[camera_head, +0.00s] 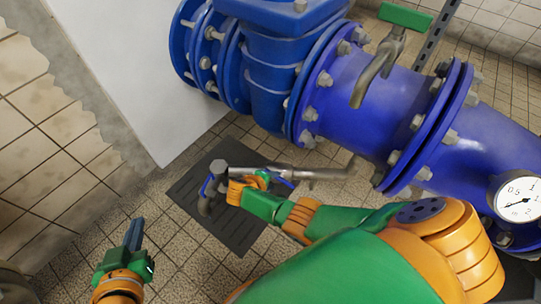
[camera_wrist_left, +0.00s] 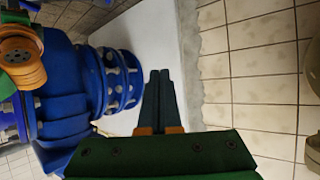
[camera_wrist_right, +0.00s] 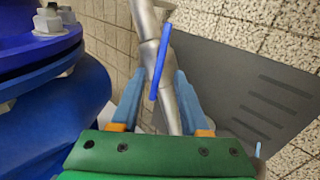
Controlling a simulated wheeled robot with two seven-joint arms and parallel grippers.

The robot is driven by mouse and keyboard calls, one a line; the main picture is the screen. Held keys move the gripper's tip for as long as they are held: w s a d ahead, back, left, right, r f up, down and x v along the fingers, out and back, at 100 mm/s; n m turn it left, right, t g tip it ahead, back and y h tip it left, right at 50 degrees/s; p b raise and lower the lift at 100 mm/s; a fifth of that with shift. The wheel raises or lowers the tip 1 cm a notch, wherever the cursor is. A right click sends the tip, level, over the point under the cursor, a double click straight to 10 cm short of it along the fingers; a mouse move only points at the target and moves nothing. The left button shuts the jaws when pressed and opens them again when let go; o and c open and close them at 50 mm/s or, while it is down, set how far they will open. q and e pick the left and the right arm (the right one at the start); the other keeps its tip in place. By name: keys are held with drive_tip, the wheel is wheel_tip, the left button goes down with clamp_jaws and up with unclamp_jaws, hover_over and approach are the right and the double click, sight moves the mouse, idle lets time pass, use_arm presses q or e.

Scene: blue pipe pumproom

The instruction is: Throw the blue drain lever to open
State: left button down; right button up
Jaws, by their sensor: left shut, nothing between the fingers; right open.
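The blue drain lever (camera_wrist_right: 161,60) shows in the right wrist view as a thin blue bar, lying at a slight slant across a grey metal pipe (camera_wrist_right: 146,20). My right gripper (camera_wrist_right: 158,78) is open. Its fingers appear on either side of the pipe and the lever's lower end, with gaps visible; I cannot tell the depth. In the head view the right gripper (camera_head: 275,180) is at the pipe (camera_head: 318,173) and partly hides it. My left gripper (camera_head: 136,232) is shut and empty, low at the left; its closed fingers show in the left wrist view (camera_wrist_left: 160,85).
A large blue flanged pipe (camera_head: 355,110) fills the upper right, with a green-handled tap (camera_head: 405,17) and a gauge (camera_head: 517,199). A dark mat (camera_head: 235,232) lies on the tiled floor under the grey pipe. A white panel (camera_head: 150,70) and tiled wall stand at the left.

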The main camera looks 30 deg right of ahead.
use_arm(q)
drive_tip(key=s+a+f+g+y, duration=0.1)
drive_tip(key=s+f+g, duration=0.2)
drive_tip(key=s+f, duration=0.1)
drive_tip(key=shift+s+a+f+g+p, duration=0.3)
drive_tip(key=shift+f+g, duration=0.1)
drive_tip(key=shift+f, duration=0.1)
use_arm(e)
drive_tip(key=shift+s+a+r, duration=0.15)
drive_tip(key=shift+a+r, duration=0.25)
drive_tip(key=shift+r, duration=0.1)
drive_tip(key=shift+s, duration=0.1)
